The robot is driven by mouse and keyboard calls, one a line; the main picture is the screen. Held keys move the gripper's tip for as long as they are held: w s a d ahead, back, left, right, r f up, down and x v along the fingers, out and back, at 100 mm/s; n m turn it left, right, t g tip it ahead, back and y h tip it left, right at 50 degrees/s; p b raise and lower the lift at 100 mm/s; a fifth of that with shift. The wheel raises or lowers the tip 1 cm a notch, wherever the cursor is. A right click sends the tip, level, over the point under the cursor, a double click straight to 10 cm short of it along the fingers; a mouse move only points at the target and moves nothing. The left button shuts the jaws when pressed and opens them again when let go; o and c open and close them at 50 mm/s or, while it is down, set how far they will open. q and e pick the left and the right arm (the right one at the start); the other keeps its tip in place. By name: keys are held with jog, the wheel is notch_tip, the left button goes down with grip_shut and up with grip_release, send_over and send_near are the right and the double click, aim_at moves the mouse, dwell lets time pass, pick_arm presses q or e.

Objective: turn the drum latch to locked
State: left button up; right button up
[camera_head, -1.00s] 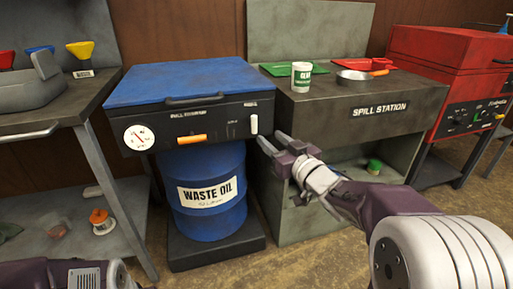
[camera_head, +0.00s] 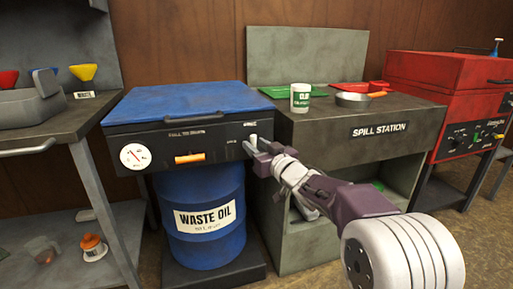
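The drum station has a blue lid (camera_head: 190,100) over a black front panel, above a blue drum (camera_head: 205,190) labelled WASTE OIL. The drum latch (camera_head: 253,139) is a small white lever at the right end of the panel. Its top shows upright; its lower part is hidden by my fingers. My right gripper (camera_head: 254,145) is at the latch, with its fingertips apart on either side of the lever. I cannot tell whether either finger touches it. My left gripper is out of view.
An orange handle (camera_head: 189,158) and a round gauge (camera_head: 135,156) are on the same panel. The spill station (camera_head: 350,115) stands close on the right, with a white tub (camera_head: 300,98) and a pan (camera_head: 352,101) on top. A grey workbench (camera_head: 45,130) stands left.

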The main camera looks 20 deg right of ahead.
grip_shut()
